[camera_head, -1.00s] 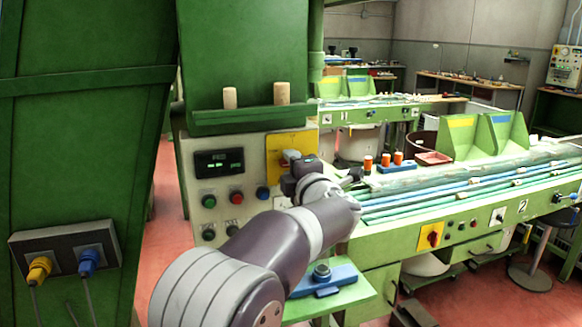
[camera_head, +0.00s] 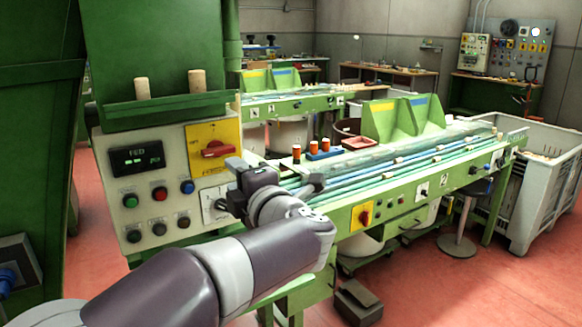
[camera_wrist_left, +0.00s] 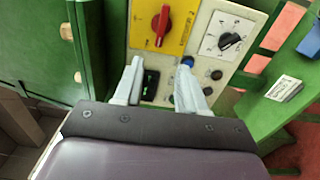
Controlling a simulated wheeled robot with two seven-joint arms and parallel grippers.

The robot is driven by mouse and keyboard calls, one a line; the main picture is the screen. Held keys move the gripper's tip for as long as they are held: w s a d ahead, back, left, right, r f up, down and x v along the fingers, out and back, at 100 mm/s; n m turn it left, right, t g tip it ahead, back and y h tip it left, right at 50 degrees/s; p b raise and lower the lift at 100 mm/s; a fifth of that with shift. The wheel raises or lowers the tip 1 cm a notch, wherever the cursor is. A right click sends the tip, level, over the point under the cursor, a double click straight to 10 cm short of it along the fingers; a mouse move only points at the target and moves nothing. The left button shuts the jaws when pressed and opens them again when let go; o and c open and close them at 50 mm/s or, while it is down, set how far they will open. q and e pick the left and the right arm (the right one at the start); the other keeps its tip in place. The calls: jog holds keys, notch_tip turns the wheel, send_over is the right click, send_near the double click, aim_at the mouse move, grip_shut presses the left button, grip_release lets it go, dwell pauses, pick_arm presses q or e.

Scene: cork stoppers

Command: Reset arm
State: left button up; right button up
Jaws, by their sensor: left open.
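My left gripper (camera_head: 232,186) is at the right edge of the grey control panel (camera_head: 165,200), close to the white dial plate (camera_head: 208,200), which it partly covers in the head view. In the left wrist view the two pale fingers (camera_wrist_left: 160,72) are spread apart with nothing between them. Beyond them are the red switch (camera_wrist_left: 160,24) on its yellow plate and the black dial (camera_wrist_left: 229,41) on a white plate. The red switch (camera_head: 215,149) also shows uncovered in the head view. My right gripper is in neither view.
Two corks (camera_head: 142,88) stand on a green ledge above the panel. A grey crate (camera_head: 545,185) stands at the right. Red floor is open in front.

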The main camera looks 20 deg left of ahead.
pick_arm(q)
jog(key=w+d+f+m+t+h, duration=0.3)
jog(key=w+d+m+t+h, duration=0.2)
jog(key=d+m+h, duration=0.3)
jog(key=s+d+f+m+g+h+p, duration=0.3)
jog(key=d+f+m+g+h, duration=0.3)
jog(key=f+m, duration=0.65)
jog(key=s+a+f+m+g+p, duration=0.2)
jog(key=s+f, duration=0.4)
jog(key=s, duration=0.4)
jog(key=s+a+f+m+g+p, duration=0.3)
jog(key=s+f+m+g, duration=0.2)
jog(key=s, duration=0.5)
jog(key=shift+a+f+m+g, duration=0.4)
jog(key=shift+f+g, duration=0.1)
jog(key=shift+g, duration=0.6)
